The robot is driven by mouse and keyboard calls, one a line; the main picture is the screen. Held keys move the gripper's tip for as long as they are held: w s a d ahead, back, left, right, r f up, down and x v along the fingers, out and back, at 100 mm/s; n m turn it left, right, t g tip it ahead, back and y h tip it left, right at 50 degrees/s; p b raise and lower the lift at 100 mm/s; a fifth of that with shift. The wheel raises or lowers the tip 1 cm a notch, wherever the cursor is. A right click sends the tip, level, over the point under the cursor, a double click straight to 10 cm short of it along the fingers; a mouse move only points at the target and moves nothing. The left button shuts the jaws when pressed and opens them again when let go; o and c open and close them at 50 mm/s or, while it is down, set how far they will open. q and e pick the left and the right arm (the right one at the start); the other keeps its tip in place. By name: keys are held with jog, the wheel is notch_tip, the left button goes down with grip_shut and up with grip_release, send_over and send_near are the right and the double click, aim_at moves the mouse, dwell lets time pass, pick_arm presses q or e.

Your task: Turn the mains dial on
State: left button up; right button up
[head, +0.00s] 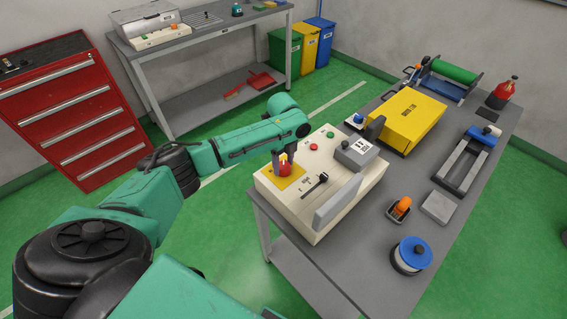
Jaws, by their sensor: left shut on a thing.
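The mains dial (284,170) is red and sits on a yellow plate (287,183) at the near left corner of a cream machine (318,213). My left gripper (283,162) reaches down over it from the green arm, with its dark fingers shut on the dial. The fingers and wrist hide part of the dial, and I cannot tell its exact turned position. My right gripper is not in view.
The machine has a black lever (315,185), red and green buttons and an upright grey plate (338,202) on top. A yellow box (408,118), a blue-lidded tub (411,254) and other tools share the grey table (375,265). A red drawer cabinet (68,110) stands left.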

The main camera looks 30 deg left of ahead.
pick_arm(q)
jog(key=n+p, duration=0.3)
jog(key=n, duration=0.1)
jog(key=shift+r+p, duration=0.2)
jog(key=shift+p, duration=0.1)
jog(key=n+p, duration=0.2)
jog(key=n, duration=0.2)
jog(key=shift+n+p, duration=0.3)
jog(key=shift+p, duration=0.1)
jog(key=n+p, duration=0.1)
jog(key=n, duration=0.2)
jog(key=shift+f+n, duration=0.1)
jog(key=shift+n, duration=0.2)
jog(key=n, duration=0.5)
jog(key=shift+n, duration=0.3)
jog(key=o, duration=1.4)
